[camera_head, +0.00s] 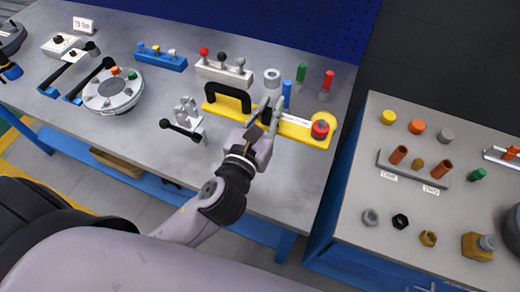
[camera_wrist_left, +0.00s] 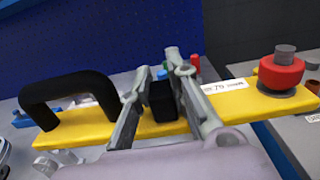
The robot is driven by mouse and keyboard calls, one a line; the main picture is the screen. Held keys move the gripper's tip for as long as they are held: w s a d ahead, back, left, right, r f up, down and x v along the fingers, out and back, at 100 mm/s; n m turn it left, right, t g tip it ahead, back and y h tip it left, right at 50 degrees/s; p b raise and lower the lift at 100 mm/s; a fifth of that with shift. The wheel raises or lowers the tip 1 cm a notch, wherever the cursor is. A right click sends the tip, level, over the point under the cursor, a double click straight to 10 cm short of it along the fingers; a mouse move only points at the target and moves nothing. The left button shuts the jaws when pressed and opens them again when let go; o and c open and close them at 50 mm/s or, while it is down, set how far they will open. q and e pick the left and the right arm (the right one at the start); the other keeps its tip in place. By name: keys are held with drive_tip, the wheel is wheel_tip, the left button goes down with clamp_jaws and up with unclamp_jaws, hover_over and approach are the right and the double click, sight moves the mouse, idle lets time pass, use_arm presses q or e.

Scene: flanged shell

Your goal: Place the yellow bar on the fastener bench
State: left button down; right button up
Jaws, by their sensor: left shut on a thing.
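The yellow bar (camera_head: 293,129) is long and flat, with a black arched handle (camera_head: 228,95) toward its left end and a red knob (camera_head: 320,129) on its rounded right end. My left gripper (camera_head: 264,112) is over the middle of the bar, shut on a black block on it. In the left wrist view, the fingers stand either side of this block (camera_wrist_left: 163,101), between the handle and a white label on the yellow bar (camera_wrist_left: 87,133). I cannot tell whether the bar touches the table. The fastener bench (camera_head: 350,238) is the grey-topped bench at the right, holding nuts and pegs.
Behind the bar stand a grey ring (camera_head: 272,77), a green peg (camera_head: 301,73) and a red-topped peg (camera_head: 327,81). A grey clamp (camera_head: 188,115) is left of it. A gap separates the two benches.

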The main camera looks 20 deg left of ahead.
use_arm(q)
wheel_tip(320, 180, down, 18)
drive_tip(key=b, duration=0.8)
drive_tip(key=shift+d+r, duration=0.1)
drive_tip(key=shift+s, duration=0.1)
drive_tip(key=shift+f+b, duration=0.4)
drive_tip(key=shift+f, duration=0.15)
drive_tip(key=shift+f, duration=0.1)
drive_tip(key=c, duration=1.5)
unclamp_jaws()
drive_tip(key=shift+f, duration=0.1)
drive_tip(key=shift+c, duration=0.2)
